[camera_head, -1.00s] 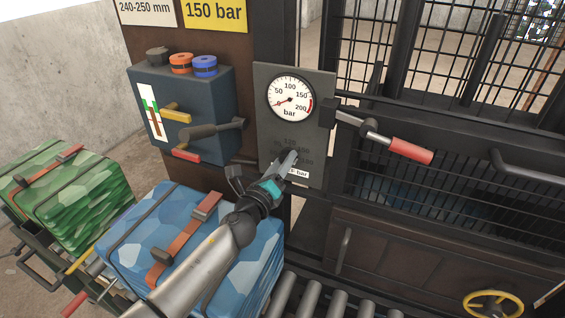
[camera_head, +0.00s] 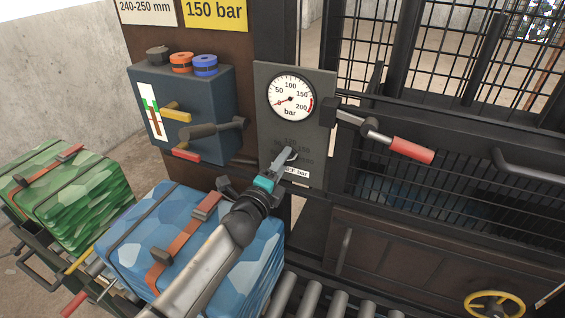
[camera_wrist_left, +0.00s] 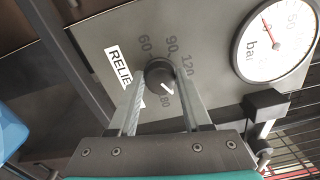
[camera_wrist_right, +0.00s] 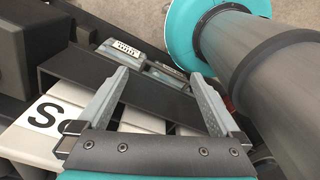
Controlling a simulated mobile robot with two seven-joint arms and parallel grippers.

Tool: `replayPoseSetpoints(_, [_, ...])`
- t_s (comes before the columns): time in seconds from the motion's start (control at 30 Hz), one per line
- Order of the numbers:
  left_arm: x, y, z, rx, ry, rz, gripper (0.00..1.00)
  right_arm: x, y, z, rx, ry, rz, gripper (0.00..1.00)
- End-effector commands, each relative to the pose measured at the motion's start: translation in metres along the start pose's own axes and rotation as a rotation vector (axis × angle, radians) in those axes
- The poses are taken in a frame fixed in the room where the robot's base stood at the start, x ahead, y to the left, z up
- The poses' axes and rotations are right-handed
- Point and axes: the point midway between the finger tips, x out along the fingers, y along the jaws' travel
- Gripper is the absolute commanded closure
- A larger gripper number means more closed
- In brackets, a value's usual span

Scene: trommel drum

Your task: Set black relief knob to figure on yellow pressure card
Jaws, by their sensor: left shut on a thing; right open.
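The yellow pressure card (camera_head: 215,11) at the top of the head view reads "150 bar". The black relief knob (camera_wrist_left: 159,74) is on the grey gauge panel, with a white pointer mark toward the lower right of the left wrist view, near the "180". Figures 60, 90 and 120 show around it; the 150 is not readable. My left gripper (camera_head: 287,158) is shut on the knob, a finger on each side; in the head view it hides the knob. My right gripper (camera_wrist_right: 165,95) is open and empty in the right wrist view.
The round gauge (camera_head: 290,98) above the knob has its needle near 0. A red-handled lever (camera_head: 408,150) juts out right of the panel. A blue block (camera_head: 190,238) and a green block (camera_head: 75,190) lie on rollers at left. A yellow handwheel (camera_head: 495,304) is lower right.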

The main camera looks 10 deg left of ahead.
Motion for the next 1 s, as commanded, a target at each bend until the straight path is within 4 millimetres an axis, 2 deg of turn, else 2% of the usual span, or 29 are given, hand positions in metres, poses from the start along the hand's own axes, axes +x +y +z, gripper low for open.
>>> replayPoseSetpoints(0.4, [-0.0002, 0.0012, 0.0000, -0.190, 0.000, 0.001, 1.00, -0.0013, 0.0000, 0.0001, -0.001, 0.000, 0.000, 0.00])
replayPoseSetpoints(0.93, [-0.0001, 0.0013, -0.0001, -0.213, 0.000, 0.001, 1.00, -0.0014, 0.0000, 0.0002, -0.001, 0.000, 0.000, 0.00])
replayPoseSetpoints(0.97, [-0.0001, 0.0014, -0.0001, -0.213, 0.000, 0.001, 0.50, -0.0014, 0.0000, 0.0003, -0.001, 0.000, 0.000, 0.00])
replayPoseSetpoints(1.0, [-0.0001, 0.0014, -0.0001, -0.213, 0.000, 0.001, 0.46, -0.0014, 0.0000, 0.0003, -0.001, 0.000, 0.000, 0.00])
